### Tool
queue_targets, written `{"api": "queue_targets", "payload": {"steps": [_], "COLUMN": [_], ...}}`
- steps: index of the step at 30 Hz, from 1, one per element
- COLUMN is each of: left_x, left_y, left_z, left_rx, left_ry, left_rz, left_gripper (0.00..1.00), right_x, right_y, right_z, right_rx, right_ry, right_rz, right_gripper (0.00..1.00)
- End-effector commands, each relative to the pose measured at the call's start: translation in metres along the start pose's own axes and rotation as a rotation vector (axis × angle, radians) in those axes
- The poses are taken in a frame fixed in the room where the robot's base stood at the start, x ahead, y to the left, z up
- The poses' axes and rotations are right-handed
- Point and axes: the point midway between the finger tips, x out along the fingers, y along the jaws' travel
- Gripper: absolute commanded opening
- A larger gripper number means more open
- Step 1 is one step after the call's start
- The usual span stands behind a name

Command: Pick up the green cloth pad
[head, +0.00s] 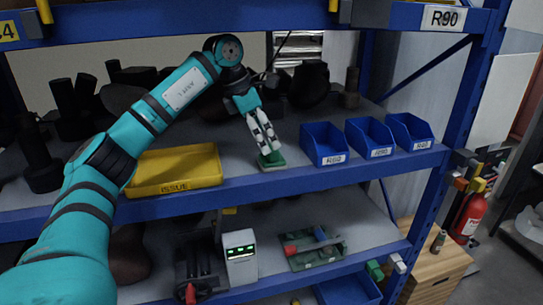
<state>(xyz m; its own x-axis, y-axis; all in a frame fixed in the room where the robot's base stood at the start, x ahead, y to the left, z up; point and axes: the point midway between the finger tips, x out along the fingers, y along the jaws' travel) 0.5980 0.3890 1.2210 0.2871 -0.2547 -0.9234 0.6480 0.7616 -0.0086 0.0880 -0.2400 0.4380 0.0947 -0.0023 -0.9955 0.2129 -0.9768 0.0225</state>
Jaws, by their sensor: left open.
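The green cloth pad (271,160) lies on the upper shelf (240,181), near its front edge, between the yellow tray and the blue bins. My left gripper (266,148) reaches down over the pad, with its fingertips just above or at it. I cannot tell whether the fingertips touch it. The gripper is open, and its fingers hide part of the pad. My right gripper is not in view.
A yellow tray (176,185) sits left of the pad. Blue bins (325,157) stand to its right. Dark parts (310,84) fill the back of the shelf. A blue upright (459,125) closes the right side. A lower shelf holds a white device (239,262).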

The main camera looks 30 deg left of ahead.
Motion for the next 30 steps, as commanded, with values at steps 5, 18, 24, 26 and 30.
{"api": "queue_targets", "payload": {"steps": [5,18,24,26,30], "left_x": [0.030,0.051,0.051,0.050,0.050], "left_y": [-0.001,-0.001,-0.001,-0.001,-0.001], "left_z": [0.001,0.001,0.001,0.001,0.001], "left_rx": [0.000,0.001,0.001,0.001,0.001], "left_ry": [0.005,0.001,0.001,0.001,0.001], "left_rz": [-0.002,0.000,0.000,0.000,0.000], "left_gripper": [0.85,0.83,0.57,0.49,0.31], "right_x": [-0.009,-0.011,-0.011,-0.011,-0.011], "right_y": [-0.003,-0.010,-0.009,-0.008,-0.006], "right_z": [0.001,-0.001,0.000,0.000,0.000], "right_rx": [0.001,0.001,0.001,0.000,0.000], "right_ry": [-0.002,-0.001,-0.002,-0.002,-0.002], "right_rz": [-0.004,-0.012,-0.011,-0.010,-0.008], "right_gripper": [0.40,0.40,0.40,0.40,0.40]}}
